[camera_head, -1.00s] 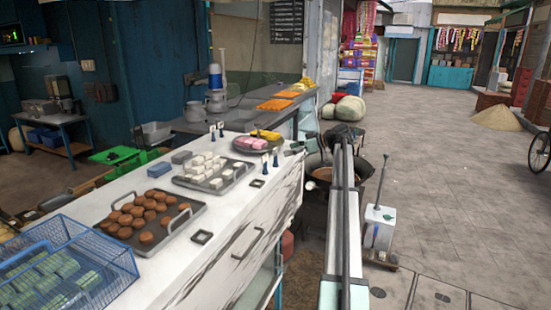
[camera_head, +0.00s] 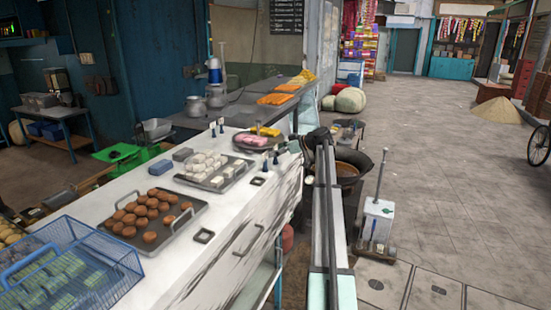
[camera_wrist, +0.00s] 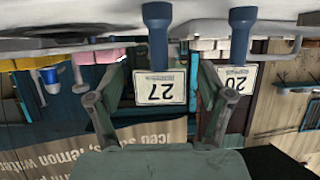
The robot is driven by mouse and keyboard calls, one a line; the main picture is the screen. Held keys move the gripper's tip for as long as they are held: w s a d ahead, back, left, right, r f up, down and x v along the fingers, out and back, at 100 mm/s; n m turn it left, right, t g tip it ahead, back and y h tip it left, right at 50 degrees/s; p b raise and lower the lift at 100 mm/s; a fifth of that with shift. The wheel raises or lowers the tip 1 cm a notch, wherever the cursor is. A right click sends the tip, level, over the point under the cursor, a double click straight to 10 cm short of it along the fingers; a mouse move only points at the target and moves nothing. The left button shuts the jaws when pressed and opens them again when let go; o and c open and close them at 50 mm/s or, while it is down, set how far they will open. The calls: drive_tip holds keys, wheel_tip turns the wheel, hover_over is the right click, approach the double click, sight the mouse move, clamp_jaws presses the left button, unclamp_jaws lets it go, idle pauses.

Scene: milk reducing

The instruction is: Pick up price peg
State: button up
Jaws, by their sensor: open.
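Two price pegs show in the wrist view, which looks upside down. One blue peg (camera_wrist: 157,35) with a white "27" card (camera_wrist: 160,87) appears between my gripper's two spread fingers. My gripper (camera_wrist: 161,82) is open, and I see no contact with the card. The other blue peg (camera_wrist: 241,38) with a "20" card (camera_wrist: 235,83) is to the right, partly behind the right finger. In the head view the small blue pegs (camera_head: 275,159) stand at the counter's right edge, with my gripper (camera_head: 289,147) just beside them.
The white counter (camera_head: 190,270) holds a tray of brown sweets (camera_head: 150,212), a tray of white sweets (camera_head: 207,167), a plate of pink and yellow sweets (camera_head: 256,139) and a blue wire basket (camera_head: 118,253). A large dark pan (camera_head: 350,168) stands right of the counter.

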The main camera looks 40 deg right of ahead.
drive_tip(key=c, duration=1.3)
drive_tip(key=shift+o, duration=0.2)
